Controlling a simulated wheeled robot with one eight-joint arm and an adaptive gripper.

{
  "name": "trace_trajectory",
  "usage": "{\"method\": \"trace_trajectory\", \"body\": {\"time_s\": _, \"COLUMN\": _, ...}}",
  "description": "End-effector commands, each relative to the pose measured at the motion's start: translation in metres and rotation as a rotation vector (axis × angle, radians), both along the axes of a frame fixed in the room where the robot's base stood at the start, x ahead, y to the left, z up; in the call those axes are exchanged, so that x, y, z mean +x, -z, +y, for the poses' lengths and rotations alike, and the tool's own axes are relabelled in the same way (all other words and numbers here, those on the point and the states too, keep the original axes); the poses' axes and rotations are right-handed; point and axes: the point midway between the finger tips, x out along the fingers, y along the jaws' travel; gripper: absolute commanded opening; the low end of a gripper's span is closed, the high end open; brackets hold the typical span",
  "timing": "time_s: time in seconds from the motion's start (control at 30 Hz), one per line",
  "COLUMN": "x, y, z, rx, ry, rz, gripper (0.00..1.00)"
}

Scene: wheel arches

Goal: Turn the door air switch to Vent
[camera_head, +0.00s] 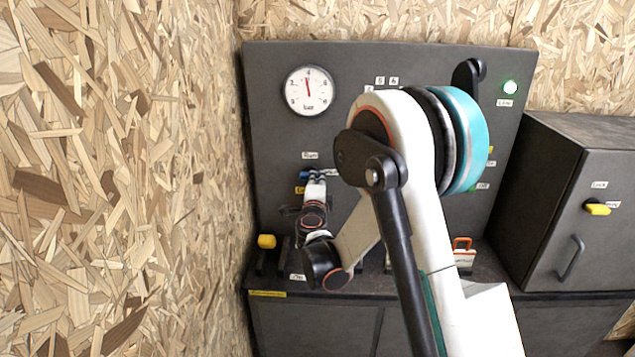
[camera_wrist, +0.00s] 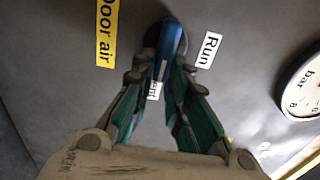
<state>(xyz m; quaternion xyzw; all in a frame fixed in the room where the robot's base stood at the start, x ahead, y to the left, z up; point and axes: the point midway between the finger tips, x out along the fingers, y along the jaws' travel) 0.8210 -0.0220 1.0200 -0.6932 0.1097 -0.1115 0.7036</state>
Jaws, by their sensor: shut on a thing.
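The door air switch has a blue handle (camera_wrist: 172,42) on a dark round base, on the grey panel. In the wrist view my gripper (camera_wrist: 163,74) is shut on the blue handle, one finger on each side. The yellow "Door air" label (camera_wrist: 107,30) is left of the switch, and the white "Run" label (camera_wrist: 209,50) is right of it. A white label, partly hidden and ending in "nt" (camera_wrist: 154,91), shows below the knob, where the handle points. In the head view the blue handle (camera_head: 304,174) is partly covered by my gripper (camera_head: 317,182).
A pressure gauge (camera_head: 308,90) sits above the switch. A yellow knob (camera_head: 266,241) is low left. A grey cabinet (camera_head: 560,235) stands right. The chipboard wall (camera_head: 130,180) is close on the left.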

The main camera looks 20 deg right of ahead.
Motion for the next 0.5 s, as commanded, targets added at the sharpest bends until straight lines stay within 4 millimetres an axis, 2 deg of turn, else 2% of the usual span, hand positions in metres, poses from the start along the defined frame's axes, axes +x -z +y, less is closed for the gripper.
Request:
{"method": "trace_trajectory", "body": {"time_s": 0.17, "x": -0.0005, "y": 0.0009, "z": 0.0, "rx": 0.002, "ry": 0.0, "rz": 0.0, "gripper": 0.0}}
{"method": "trace_trajectory", "body": {"time_s": 0.2, "x": -0.0005, "y": 0.0009, "z": 0.0, "rx": 0.002, "ry": 0.0, "rz": 0.0, "gripper": 0.24}}
{"method": "trace_trajectory", "body": {"time_s": 0.27, "x": -0.0005, "y": 0.0008, "z": 0.0, "rx": 0.002, "ry": 0.0, "rz": 0.0, "gripper": 0.35}}
{"method": "trace_trajectory", "body": {"time_s": 0.5, "x": -0.0002, "y": 0.0004, "z": 0.0, "rx": 0.001, "ry": 0.0, "rz": 0.0, "gripper": 0.35}}
